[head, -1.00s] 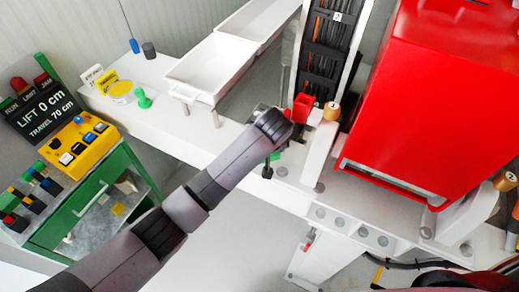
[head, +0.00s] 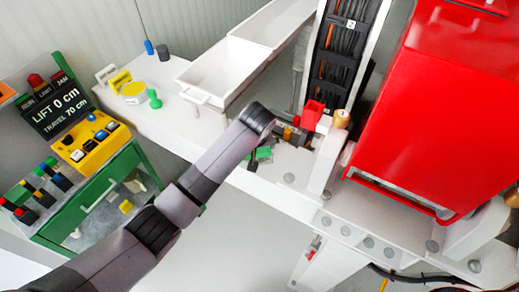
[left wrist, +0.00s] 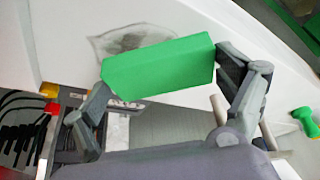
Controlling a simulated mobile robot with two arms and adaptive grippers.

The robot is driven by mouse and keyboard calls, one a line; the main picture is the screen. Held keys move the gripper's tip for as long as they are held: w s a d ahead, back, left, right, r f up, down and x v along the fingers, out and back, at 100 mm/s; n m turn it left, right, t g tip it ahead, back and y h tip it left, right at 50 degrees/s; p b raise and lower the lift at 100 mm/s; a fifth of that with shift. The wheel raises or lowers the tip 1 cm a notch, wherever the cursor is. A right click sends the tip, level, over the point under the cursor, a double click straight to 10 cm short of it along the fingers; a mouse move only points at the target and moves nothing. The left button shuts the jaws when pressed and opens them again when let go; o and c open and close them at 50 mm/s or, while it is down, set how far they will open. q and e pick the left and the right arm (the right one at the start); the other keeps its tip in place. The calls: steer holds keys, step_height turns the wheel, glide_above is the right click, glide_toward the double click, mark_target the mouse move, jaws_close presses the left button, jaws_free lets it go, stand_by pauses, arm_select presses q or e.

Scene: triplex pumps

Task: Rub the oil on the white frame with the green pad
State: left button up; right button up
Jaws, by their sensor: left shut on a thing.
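My left gripper (left wrist: 165,88) is shut on the green pad (left wrist: 160,66), a bright green block held crosswise between the two fingers. A dark grey oil smear (left wrist: 128,40) lies on the white frame (left wrist: 65,35), just beyond the pad in the left wrist view. Whether the pad touches the surface I cannot tell. In the head view my left arm reaches to the white frame (head: 285,192), and a bit of green shows below the wrist. My right gripper is not in view.
A red housing (head: 430,105) stands at the right, with a black cable chain (head: 340,55) beside it. White trays (head: 225,75) and a green knob (head: 154,98) are at the back left. A green cabinet with a control panel (head: 85,140) stands at the left.

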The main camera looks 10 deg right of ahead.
mark_target(264, 157)
arm_select(q)
steer(key=shift+w+a+f, duration=0.1)
steer(key=shift+w+a, duration=0.5)
steer(key=shift+a, duration=0.25)
steer(key=shift+w+a, duration=0.55)
steer(key=shift+a, duration=0.25)
steer(key=shift+d, duration=0.1)
steer(key=shift+s+d, duration=1.2)
steer(key=shift+d, duration=0.4)
steer(key=shift+s+d, duration=1.15)
steer(key=shift+d, duration=0.4)
steer(key=shift+s+d, duration=1.2)
steer(key=shift+d, duration=0.4)
steer(key=shift+w+a, duration=0.55)
steer(key=shift+a, duration=0.25)
steer(key=shift+w+a, duration=0.5)
steer(key=shift+a, duration=0.25)
steer(key=shift+c, duration=0.5)
steer(key=shift+w+a+r, duration=0.15)
steer(key=shift+w+a, duration=0.6)
steer(key=shift+a, duration=0.2)
steer(key=shift+w+a+r, duration=0.1)
steer(key=shift+w+a, duration=0.65)
steer(key=shift+a, duration=0.2)
steer(key=shift+w+a+f, duration=0.1)
steer(key=shift+w+a, duration=0.45)
steer(key=shift+a, duration=0.2)
steer(key=shift+w+a+f, duration=0.1)
steer(key=shift+w+a, duration=0.4)
steer(key=shift+a, duration=0.2)
